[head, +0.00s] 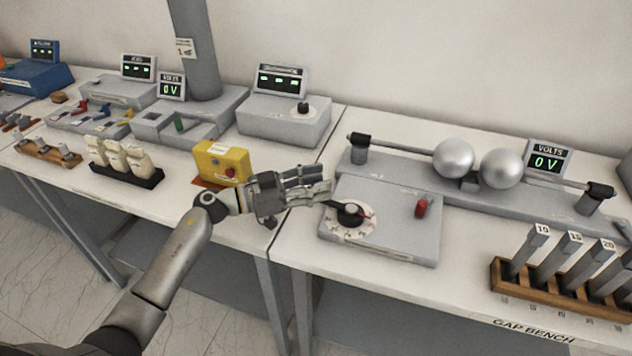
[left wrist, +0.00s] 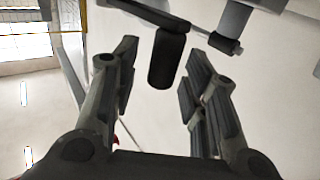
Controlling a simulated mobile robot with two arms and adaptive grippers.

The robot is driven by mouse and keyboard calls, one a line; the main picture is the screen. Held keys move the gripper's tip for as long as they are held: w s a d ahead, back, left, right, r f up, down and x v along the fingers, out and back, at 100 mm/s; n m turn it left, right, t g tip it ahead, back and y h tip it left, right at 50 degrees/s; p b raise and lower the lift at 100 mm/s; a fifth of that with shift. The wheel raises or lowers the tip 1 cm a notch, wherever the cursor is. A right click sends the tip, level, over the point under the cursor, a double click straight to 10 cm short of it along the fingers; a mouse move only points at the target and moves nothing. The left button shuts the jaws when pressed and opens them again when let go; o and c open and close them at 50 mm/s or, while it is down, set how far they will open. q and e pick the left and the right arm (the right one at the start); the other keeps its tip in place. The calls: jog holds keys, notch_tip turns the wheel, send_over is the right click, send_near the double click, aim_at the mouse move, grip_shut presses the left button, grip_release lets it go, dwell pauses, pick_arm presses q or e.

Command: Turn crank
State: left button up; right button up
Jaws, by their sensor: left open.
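The crank sits on a grey control box (head: 385,240): a black hub (head: 350,213) over a white numbered dial, with a thin dark arm reaching left toward my gripper. My left gripper (head: 322,192) is at the box's upper left edge, beside the dial, with its fingers pointing right. In the left wrist view the two fingers (left wrist: 160,72) are spread apart. A black cylindrical handle (left wrist: 167,58) shows between the fingertips, with a gap visible on both sides. It appears to be the crank's grip, which the fingers mostly hide in the head view. My right gripper is out of view.
A yellow box (head: 222,163) is left of my gripper. A wooden rack (head: 560,300) of labelled blocks stands at right.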

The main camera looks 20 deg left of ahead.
pick_arm(q)
jog(key=v, duration=1.1)
jog(key=shift+s+a, duration=0.2)
jog(key=shift+a, duration=0.15)
